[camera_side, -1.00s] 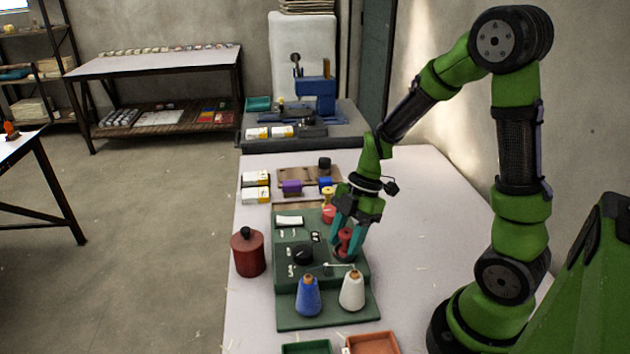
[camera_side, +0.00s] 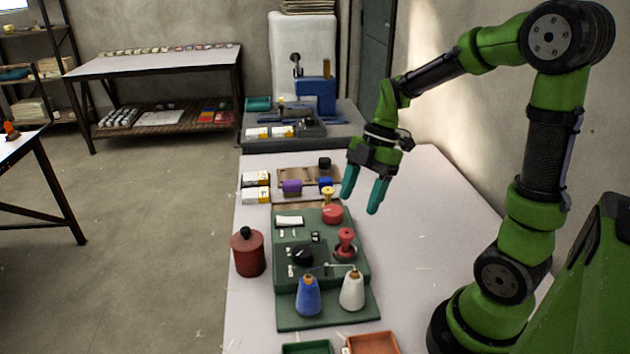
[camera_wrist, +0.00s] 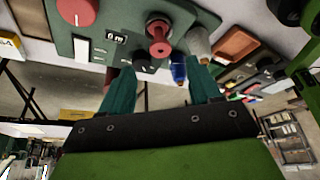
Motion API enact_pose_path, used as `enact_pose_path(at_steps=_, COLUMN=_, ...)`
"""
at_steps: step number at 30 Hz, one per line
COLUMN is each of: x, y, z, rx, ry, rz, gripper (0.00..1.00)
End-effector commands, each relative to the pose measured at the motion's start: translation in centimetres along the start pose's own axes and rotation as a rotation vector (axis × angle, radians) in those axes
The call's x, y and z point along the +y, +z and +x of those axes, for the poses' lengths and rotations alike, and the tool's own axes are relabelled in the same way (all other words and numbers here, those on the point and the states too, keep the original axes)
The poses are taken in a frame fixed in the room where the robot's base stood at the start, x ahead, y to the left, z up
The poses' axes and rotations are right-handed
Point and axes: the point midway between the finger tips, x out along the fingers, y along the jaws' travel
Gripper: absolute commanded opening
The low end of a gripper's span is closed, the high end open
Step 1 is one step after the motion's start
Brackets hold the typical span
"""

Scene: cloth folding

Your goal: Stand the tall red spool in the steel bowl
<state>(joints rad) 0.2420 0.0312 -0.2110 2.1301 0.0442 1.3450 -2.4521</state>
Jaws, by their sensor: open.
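The tall red spool (camera_side: 346,240) stands upright on the right side of the green machine panel (camera_side: 325,315). It also shows in the wrist view (camera_wrist: 159,42), beyond the fingertips. A wider round rim surrounds its foot; I cannot tell whether this is the steel bowl or the spool's own flange. No plainly steel-coloured bowl can be made out. My gripper (camera_side: 361,198) is open and empty, above and behind the spool and clear of it. Both teal fingers show in the wrist view (camera_wrist: 161,74), apart with nothing between them.
A blue cone (camera_side: 308,297) and a white cone (camera_side: 352,291) stand at the panel's front. A red knob (camera_side: 333,214) and black knob (camera_side: 302,254) sit on it. A dark red can (camera_side: 247,252) stands left. The table (camera_side: 430,240) is clear to the right.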

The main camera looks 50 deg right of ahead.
Motion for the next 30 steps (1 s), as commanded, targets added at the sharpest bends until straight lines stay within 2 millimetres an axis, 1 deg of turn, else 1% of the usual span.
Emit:
enact_pose_path(at_steps=1, x=0.1, y=0.0, z=-0.8, rx=-0.001, ry=0.002, rz=-0.001, gripper=0.62)
enact_pose_path(at_steps=3, x=0.1, y=0.0, z=-1.5, rx=0.000, ry=0.002, rz=-0.001, gripper=0.62)
enact_pose_path(at_steps=7, x=-0.1, y=-0.2, z=-2.2, rx=-0.004, ry=0.006, rz=0.018, gripper=0.62)
enact_pose_path(at_steps=11, x=-0.6, y=-1.4, z=-2.7, rx=-0.022, ry=0.045, rz=0.136, gripper=0.62)
enact_pose_path(at_steps=16, x=-1.9, y=-4.1, z=-3.3, rx=-0.035, ry=0.160, rz=0.451, gripper=0.62)
enact_pose_path(at_steps=20, x=-3.1, y=-6.0, z=-3.7, rx=-0.001, ry=0.266, rz=0.721, gripper=0.62)
enact_pose_path(at_steps=24, x=-4.4, y=-7.9, z=-4.1, rx=0.087, ry=0.375, rz=1.010, gripper=0.62)
enact_pose_path(at_steps=30, x=-6.1, y=-9.8, z=-4.4, rx=0.272, ry=0.479, rz=1.365, gripper=0.62)
